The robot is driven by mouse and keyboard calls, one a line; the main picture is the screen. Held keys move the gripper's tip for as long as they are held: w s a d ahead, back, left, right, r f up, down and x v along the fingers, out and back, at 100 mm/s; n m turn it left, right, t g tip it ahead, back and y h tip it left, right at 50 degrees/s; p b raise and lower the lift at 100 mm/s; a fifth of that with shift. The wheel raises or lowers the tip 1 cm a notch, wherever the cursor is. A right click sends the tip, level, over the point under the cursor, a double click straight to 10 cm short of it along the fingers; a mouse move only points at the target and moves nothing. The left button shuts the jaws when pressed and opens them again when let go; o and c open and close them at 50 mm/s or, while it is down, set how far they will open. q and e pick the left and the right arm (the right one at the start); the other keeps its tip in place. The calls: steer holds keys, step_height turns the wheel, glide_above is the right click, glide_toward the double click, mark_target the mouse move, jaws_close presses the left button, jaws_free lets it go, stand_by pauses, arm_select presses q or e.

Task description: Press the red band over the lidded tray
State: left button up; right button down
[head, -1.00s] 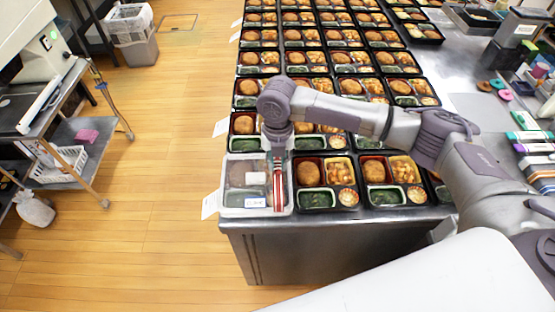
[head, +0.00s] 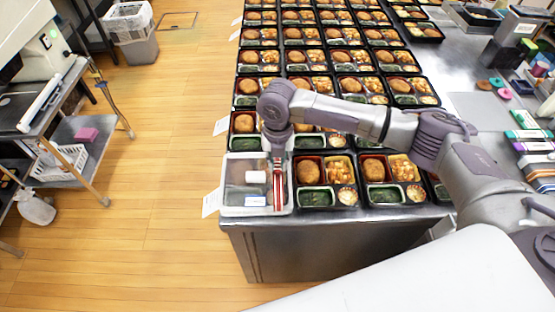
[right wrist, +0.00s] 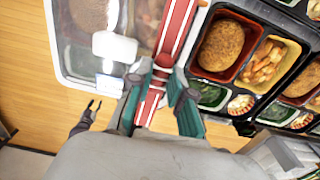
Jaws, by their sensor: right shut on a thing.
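The lidded tray (head: 232,206), with a clear lid, sits at the front left corner of the steel table. The red band (head: 279,195), striped white, lies lengthwise along the tray's right side. My right gripper (head: 279,158) is above the tray's right part, shut on the red band. In the right wrist view the band (right wrist: 172,38) runs between the two teal fingers (right wrist: 160,92). I cannot tell whether the band touches the lid all along. A dark two-pronged shape (right wrist: 88,112) at the lower left there may be my left gripper; the head view does not show it.
An open bento tray (head: 325,208) stands close to the right of the lidded tray, with rows of others behind. The table edge (head: 330,217) is just in front. A cart (head: 90,130) stands far left, with bare floor between.

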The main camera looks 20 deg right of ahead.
steer(key=shift+f, duration=0.2)
stand_by(0.3)
steer(key=shift+f+b, duration=0.4)
steer(key=shift+f, duration=0.95)
steer(key=shift+f, duration=0.1)
stand_by(0.5)
steer(key=c, duration=1)
jaws_free()
steer(key=shift+o, duration=0.3)
steer(key=o, duration=0.5)
steer(key=shift+p, duration=0.3)
